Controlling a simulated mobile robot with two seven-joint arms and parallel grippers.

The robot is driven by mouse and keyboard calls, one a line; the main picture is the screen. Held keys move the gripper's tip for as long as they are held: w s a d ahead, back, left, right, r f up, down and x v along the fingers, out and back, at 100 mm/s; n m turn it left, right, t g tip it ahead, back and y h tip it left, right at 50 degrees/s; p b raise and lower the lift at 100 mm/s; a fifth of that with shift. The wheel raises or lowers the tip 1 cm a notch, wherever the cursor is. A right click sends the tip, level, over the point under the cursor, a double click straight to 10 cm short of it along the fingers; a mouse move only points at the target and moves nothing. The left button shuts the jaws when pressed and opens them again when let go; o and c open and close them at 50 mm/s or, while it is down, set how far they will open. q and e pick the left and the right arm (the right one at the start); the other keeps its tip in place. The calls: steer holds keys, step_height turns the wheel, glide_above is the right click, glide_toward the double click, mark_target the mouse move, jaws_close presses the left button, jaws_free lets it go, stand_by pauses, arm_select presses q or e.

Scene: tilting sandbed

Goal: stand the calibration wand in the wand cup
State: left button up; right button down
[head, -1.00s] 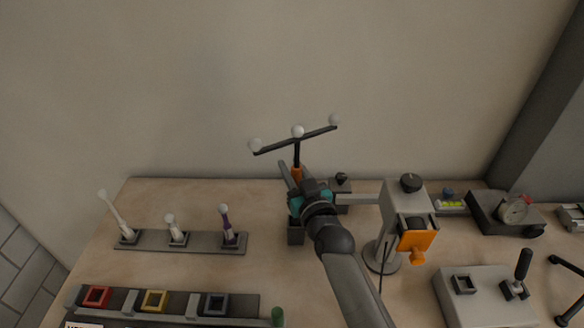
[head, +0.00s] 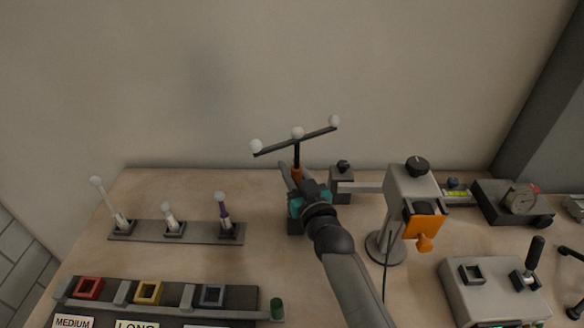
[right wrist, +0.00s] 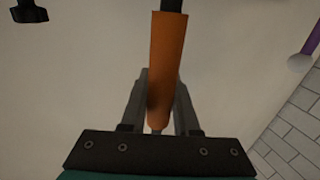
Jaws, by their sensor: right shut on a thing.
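The calibration wand, a dark crossbar with white balls (head: 297,133) on a black stem with an orange handle, stands roughly upright near the back wall, its bar slanting up to the right. My right gripper (head: 297,182) is shut on the orange handle, which also shows between the fingers in the right wrist view (right wrist: 167,75). A dark block (head: 294,226), perhaps the wand cup, shows partly behind and below my gripper. The gripper hides the handle's lower end in the head view, so I cannot tell whether it is inside the block. My left gripper is not in view.
A grey rack with several white-tipped sticks (head: 152,231) is at the left. A tray with coloured square sockets (head: 240,296) lies in front. A lamp-like stand (head: 385,247) with an orange plate is close right of my arm. A grey box (head: 495,294) sits farther right.

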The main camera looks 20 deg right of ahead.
steer(key=c, duration=0.6)
jaws_free()
steer(key=shift+s, duration=0.1)
steer(key=s, duration=0.5)
steer(key=s+d+p, duration=0.1)
steer(key=s, duration=0.9)
steer(key=shift+d+p, duration=0.15)
steer(key=shift+p, duration=0.2)
